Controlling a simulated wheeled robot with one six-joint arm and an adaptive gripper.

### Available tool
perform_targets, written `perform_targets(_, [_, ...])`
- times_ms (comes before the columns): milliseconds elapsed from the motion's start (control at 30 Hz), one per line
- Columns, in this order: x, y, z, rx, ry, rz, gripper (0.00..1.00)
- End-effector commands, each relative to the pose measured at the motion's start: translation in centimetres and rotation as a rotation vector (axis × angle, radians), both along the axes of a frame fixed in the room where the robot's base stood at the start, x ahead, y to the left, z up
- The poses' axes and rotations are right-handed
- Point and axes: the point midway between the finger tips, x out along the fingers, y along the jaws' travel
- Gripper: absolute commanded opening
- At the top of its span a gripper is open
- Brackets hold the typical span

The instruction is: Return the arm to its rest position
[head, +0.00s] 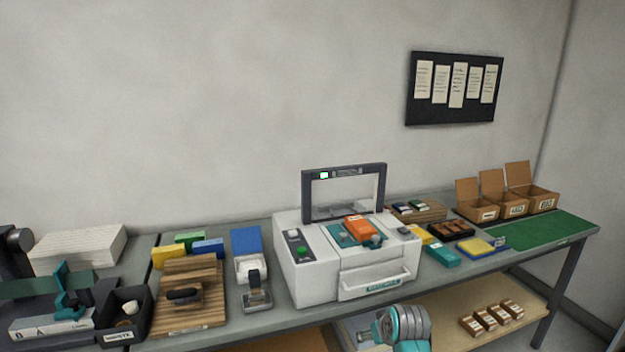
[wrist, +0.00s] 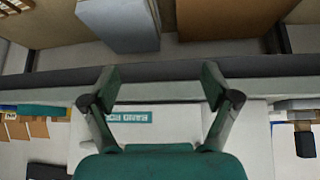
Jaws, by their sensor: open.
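My gripper (wrist: 157,84) shows in the wrist view with its two green fingers spread apart and nothing between them. Beyond the fingers are the bench's front edge and the white front of the printer (wrist: 180,115), with its teal label upside down. In the head view a grey and teal joint of my arm (head: 403,324) rises at the bottom, in front of the bench and below the printer (head: 310,272). My fingers cannot be made out in the head view.
The printer's lid frame (head: 344,168) stands up, with an orange unit (head: 359,229) inside. A wooden board (head: 190,315), a black bin (head: 124,315) and open cardboard boxes (head: 516,210) stand on the bench (head: 470,268). A lower shelf (head: 495,325) holds several small boxes (head: 472,326).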

Motion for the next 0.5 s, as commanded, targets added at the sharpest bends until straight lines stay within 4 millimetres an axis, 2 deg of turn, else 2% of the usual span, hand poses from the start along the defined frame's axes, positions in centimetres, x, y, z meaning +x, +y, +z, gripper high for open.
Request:
perform_targets(33, [-1.5,0.0,-2.1,0.002,-0.008,-0.007,0.87])
perform_targets(200, [-5.8,-0.1,-7.0,0.008,-0.063,-0.033,0.87])
perform_targets(500, [-15.0,-0.4,-13.4,0.018,-0.161,-0.074,0.87])
